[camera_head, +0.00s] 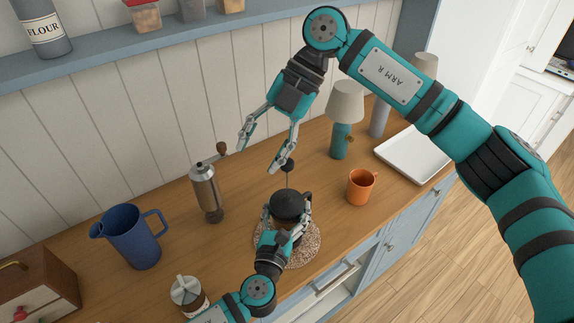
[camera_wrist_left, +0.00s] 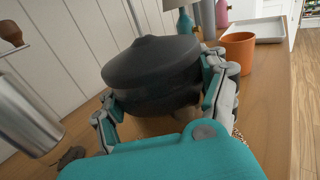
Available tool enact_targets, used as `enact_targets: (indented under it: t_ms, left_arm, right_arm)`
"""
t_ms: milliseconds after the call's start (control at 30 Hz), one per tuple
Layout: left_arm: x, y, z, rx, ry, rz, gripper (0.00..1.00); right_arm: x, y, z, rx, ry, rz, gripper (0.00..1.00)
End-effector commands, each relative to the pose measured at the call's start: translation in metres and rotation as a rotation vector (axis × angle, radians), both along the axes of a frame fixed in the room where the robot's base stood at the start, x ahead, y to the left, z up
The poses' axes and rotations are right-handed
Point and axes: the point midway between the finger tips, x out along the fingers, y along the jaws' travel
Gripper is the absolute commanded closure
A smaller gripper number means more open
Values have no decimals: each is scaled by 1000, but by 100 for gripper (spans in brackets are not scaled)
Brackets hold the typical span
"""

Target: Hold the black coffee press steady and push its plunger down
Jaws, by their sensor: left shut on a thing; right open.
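The black coffee press (camera_head: 288,205) stands upright on a round speckled mat (camera_head: 305,252) on the wooden counter. Its plunger rod rises from the lid to a black knob (camera_head: 287,165), so the plunger is up. My left gripper (camera_head: 286,230) is shut around the press body below the lid. In the left wrist view the black lid (camera_wrist_left: 152,60) sits above the two fingers of my left gripper (camera_wrist_left: 165,105). My right gripper (camera_head: 260,150) is open and empty, above the press and a little left; one fingertip shows close to the knob, but whether they touch cannot be told.
A steel grinder (camera_head: 206,192) and blue pitcher (camera_head: 132,236) stand left of the press. An orange mug (camera_head: 361,187), a teal lamp (camera_head: 342,125) and a white tray (camera_head: 413,154) are to the right. A glass jar (camera_head: 188,296) is at the front left.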

Motion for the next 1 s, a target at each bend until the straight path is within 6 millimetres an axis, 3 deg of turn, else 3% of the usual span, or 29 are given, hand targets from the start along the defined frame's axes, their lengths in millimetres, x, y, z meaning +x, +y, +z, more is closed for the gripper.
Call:
enact_targets:
  t_ms: [133, 267, 500, 733, 867, 1000]
  left_arm:
    - [0, 0, 0, 0, 0, 1, 85]
    - [0, 1, 0, 0, 0, 1, 85]
    - [1, 0, 0, 0, 0, 1, 85]
    - [0, 0, 0, 0, 0, 0, 85]
    - [0, 0, 0, 0, 0, 0, 85]
    - [0, 0, 0, 0, 0, -1, 85]
  right_arm:
    - [-3, -5, -11, 200, 214, -159, 49]
    - [3, -23, -17, 349, 395, -316, 49]
    - [19, -85, -40, 575, 710, -626, 49]
    - [27, -143, -63, 699, 894, -840, 49]
    - [28, -158, -69, 727, 937, -893, 49]
    - [29, -153, -70, 735, 949, -905, 49]
